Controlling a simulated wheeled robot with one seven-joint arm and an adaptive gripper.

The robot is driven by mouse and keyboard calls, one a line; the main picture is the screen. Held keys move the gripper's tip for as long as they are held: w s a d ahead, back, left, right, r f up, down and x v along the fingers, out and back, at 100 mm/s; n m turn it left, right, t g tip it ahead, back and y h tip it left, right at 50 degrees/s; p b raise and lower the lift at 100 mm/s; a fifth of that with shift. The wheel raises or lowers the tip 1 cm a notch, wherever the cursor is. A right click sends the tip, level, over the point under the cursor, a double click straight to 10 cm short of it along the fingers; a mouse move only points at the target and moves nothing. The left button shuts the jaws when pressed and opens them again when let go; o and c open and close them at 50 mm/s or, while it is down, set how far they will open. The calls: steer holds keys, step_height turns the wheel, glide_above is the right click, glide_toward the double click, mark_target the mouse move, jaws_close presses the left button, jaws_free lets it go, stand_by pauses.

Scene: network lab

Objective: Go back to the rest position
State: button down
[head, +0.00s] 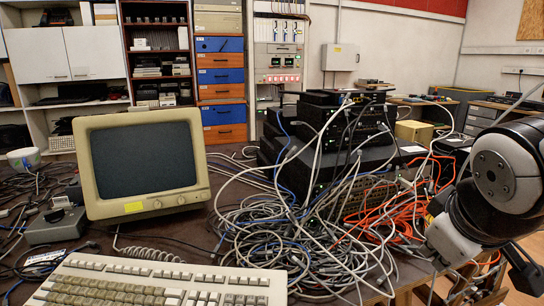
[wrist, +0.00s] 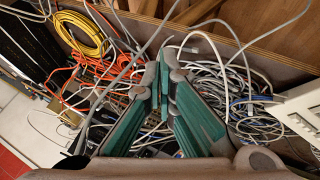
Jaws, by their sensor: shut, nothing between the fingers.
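My gripper (wrist: 163,78) shows in the wrist view, with its two teal-padded fingers brought together at the tips and nothing between them. It hangs over a tangle of cables and touches no object that I can make out. In the head view my arm is folded at the right edge, beside the cable tangle. The fingers cannot be made out clearly there.
A table (head: 180,238) holds a beige monitor (head: 145,163), a keyboard (head: 165,285), stacked black network devices (head: 330,150) and a heap of grey and blue cables (head: 285,240). Orange cables (head: 385,225) lie near my arm. A yellow cable coil (wrist: 82,35) shows in the wrist view.

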steer(key=s+a+f+m+g+y, duration=0.1)
steer(key=s+a+f+m+g, duration=0.15)
steer(key=s, duration=0.75)
steer(key=s+a+f+m+g+y, duration=0.1)
steer(key=s+a+m+g+y, duration=0.2)
steer(key=s, duration=0.6)
step_height(320, 180, up, 27)
steer(key=t+h+p, duration=0.1)
steer(key=t+p, duration=0.2)
steer(key=p, duration=2.2)
steer(key=shift+s+f+n, duration=0.2)
steer(key=shift+n, duration=0.25)
steer(key=shift+a+t, duration=0.1)
steer(key=shift+t, duration=0.15)
